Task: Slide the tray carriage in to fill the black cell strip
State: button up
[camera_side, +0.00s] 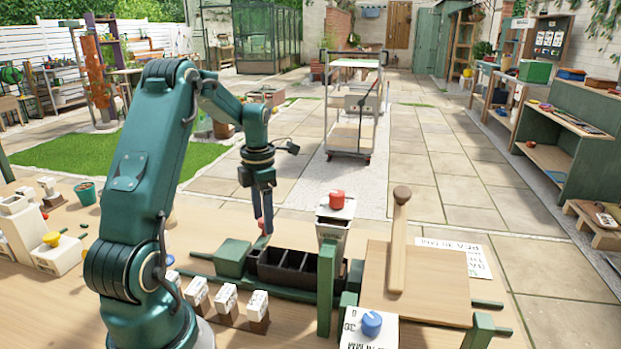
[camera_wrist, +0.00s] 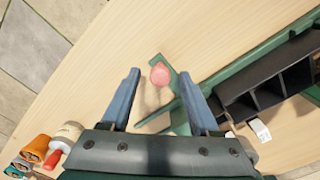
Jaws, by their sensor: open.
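My gripper (camera_side: 265,228) points down at the left end of the tray carriage, with its two blue-grey fingers open. In the wrist view my gripper (camera_wrist: 160,74) has a pink round knob (camera_wrist: 159,75) showing between its fingertips. The knob touches neither finger in that view; how far below the tips it sits I cannot tell. The knob is partly hidden by the fingers in the side view. The black cell strip (camera_side: 284,268) lies right of a green block (camera_side: 233,257) on the carriage rails. Its cells look empty, and it also shows in the wrist view (camera_wrist: 258,98).
A hopper with a red knob (camera_side: 337,200) stands behind the strip, and a green post (camera_side: 327,290) in front. A wooden board (camera_side: 433,280) with a wooden lever (camera_side: 399,240) lies to the right. Several small white-topped blocks (camera_side: 226,300) line the front.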

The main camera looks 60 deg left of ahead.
grip_shut()
dwell(1.4)
